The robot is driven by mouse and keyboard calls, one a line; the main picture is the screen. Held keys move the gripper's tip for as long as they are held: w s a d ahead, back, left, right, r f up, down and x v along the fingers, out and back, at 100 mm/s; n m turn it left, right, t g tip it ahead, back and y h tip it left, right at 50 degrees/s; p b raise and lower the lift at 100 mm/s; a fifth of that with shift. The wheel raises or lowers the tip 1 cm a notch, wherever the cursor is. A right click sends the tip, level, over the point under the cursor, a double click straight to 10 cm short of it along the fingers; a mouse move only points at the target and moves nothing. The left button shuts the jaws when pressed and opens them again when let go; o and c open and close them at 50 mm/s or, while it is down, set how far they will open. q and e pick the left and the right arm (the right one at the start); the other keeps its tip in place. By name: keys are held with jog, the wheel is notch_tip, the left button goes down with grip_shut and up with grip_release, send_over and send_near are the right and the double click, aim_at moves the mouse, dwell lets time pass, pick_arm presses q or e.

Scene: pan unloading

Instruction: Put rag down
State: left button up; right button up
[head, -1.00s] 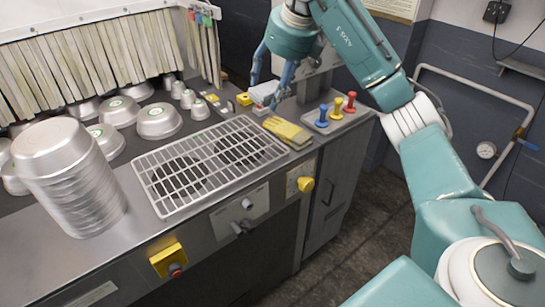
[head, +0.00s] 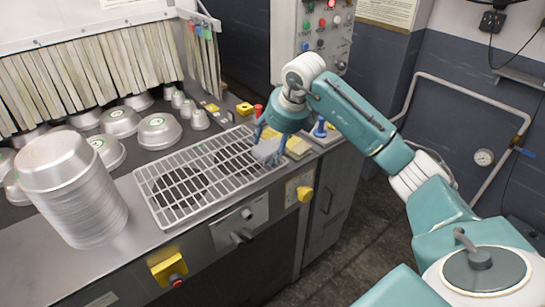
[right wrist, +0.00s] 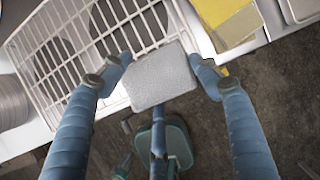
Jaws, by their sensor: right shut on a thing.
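A light grey rag (right wrist: 163,75) is between the fingers of my right gripper (right wrist: 160,70) in the right wrist view. It looks flat and squarish. In the head view the same rag (head: 267,151) hangs under my right gripper at the right end of the white wire rack (head: 165,215). It overlaps the rack's edge in the picture; I cannot tell whether it touches the rack or the counter. A yellow cloth (head: 297,147) lies on the counter just right of it. My left gripper is not in view.
A tall stack of metal pans (head: 72,190) and several loose pans stand left of the rack. A yellow knob (head: 305,194) and a yellow switch box (head: 170,270) are on the counter front. Coloured handles stand behind my right gripper. The rack is empty.

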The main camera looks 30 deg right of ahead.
notch_tip(320, 180, down, 5)
jog(key=shift+r+p, duration=0.15)
jog(key=shift+p, duration=0.45)
jog(key=shift+f, duration=0.2)
jog(key=shift+f, duration=0.1)
jog(key=o, duration=1.1)
jog(key=shift+o, duration=0.2)
jog(key=shift+f, duration=0.1)
